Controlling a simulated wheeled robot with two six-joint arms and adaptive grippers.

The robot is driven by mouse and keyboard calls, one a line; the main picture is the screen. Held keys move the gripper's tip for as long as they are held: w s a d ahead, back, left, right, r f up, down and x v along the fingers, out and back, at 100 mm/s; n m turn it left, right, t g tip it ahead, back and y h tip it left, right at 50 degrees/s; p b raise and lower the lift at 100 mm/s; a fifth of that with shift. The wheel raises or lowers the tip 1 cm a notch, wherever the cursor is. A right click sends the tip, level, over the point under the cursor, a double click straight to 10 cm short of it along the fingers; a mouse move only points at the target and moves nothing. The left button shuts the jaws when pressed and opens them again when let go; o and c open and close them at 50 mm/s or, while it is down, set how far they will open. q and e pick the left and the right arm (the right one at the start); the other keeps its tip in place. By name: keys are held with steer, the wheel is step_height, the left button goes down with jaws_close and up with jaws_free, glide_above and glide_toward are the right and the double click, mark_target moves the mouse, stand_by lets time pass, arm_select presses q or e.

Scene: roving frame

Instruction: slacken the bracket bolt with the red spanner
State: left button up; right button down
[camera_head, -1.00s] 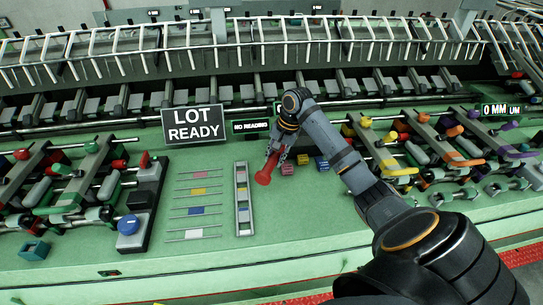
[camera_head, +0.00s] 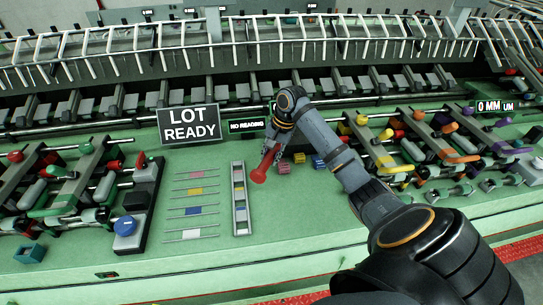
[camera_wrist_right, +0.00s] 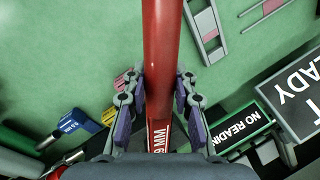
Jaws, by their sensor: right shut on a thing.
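The red spanner (camera_head: 261,171) is in my right gripper (camera_head: 276,147), over the green bench right of a narrow slotted rack. In the right wrist view my gripper (camera_wrist_right: 158,90) is shut around the red shaft (camera_wrist_right: 163,45), which bears white lettering ending in MM. The spanner's lower end flares in the head view. I cannot pick out the bracket bolt. My left gripper is not in view.
A LOT READY sign (camera_head: 190,123) and a NO READING display (camera_head: 247,125) stand behind. Small coloured blocks (camera_head: 300,158) sit close right of the gripper. The slotted rack (camera_head: 241,200) and coloured strips lie left. Crowded machine parts fill both sides.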

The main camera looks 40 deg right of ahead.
steer(key=shift+r, duration=2.55)
steer(key=shift+f, duration=0.1)
